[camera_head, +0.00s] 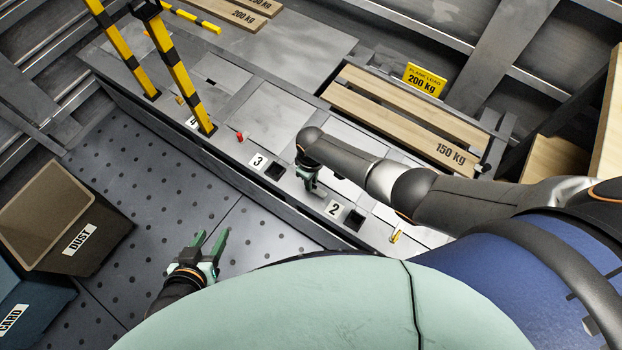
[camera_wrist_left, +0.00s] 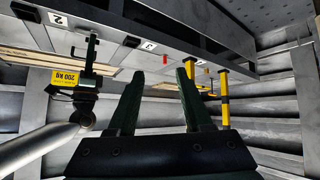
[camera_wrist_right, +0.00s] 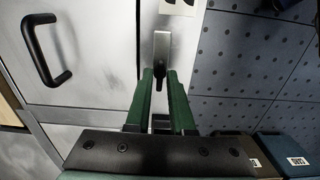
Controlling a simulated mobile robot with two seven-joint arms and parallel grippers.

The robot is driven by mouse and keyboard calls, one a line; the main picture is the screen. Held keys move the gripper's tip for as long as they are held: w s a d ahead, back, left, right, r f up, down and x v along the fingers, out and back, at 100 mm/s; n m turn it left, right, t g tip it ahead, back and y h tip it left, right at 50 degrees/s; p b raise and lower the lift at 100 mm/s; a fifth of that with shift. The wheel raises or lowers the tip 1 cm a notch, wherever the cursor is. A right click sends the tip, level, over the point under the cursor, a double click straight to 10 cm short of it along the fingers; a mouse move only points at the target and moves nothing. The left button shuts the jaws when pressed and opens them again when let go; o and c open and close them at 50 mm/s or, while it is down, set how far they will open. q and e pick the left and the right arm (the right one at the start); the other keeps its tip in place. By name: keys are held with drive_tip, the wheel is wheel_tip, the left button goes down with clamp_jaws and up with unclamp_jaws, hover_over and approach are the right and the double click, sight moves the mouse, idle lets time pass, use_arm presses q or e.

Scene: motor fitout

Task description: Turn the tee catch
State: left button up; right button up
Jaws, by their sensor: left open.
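The tee catch (camera_wrist_right: 158,78) shows in the right wrist view as a small dark handle at the end of a bright metal plate (camera_wrist_right: 162,48). My right gripper (camera_wrist_right: 161,80) has its fingers close together with the handle between their tips, and they appear shut on it. In the head view my right gripper (camera_head: 312,186) is over the grey deck between the labels 3 and 2, and it hides the catch there. My left gripper (camera_head: 212,243) is open and empty above the dotted floor, apart from the deck; its spread fingers also show in the left wrist view (camera_wrist_left: 160,75).
A black handle (camera_wrist_right: 45,50) stands on the panel left of the catch. Yellow-black posts (camera_head: 180,75) rise from the deck. Planks (camera_head: 410,110) lie behind it. A DUST bin (camera_head: 60,215) stands at the left. The dotted floor between bin and deck is clear.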

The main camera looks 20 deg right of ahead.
drive_tip(key=shift+o, duration=1.2)
use_arm(q)
drive_tip(key=shift+r, duration=0.1)
use_arm(e)
drive_tip(key=shift+w+r, duration=0.1)
drive_tip(key=shift+r+p, duration=0.35)
drive_tip(key=shift+r, duration=0.05)
wheel_tip(320, 180, up, 7)
drive_tip(key=p, duration=0.4)
drive_tip(key=shift+f, duration=0.15)
use_arm(q)
drive_tip(key=shift+n, duration=0.3)
drive_tip(key=a+r+p, duration=0.1)
drive_tip(key=s+a+r, duration=0.1)
drive_tip(key=r, duration=0.1)
drive_tip(key=shift+s+r+p, duration=0.15)
drive_tip(key=shift+r+p, duration=0.15)
drive_tip(key=shift+p, duration=0.1)
use_arm(e)
wheel_tip(320, 180, up, 5)
drive_tip(key=shift+f, duration=0.1)
use_arm(q)
drive_tip(key=shift+r, duration=0.1)
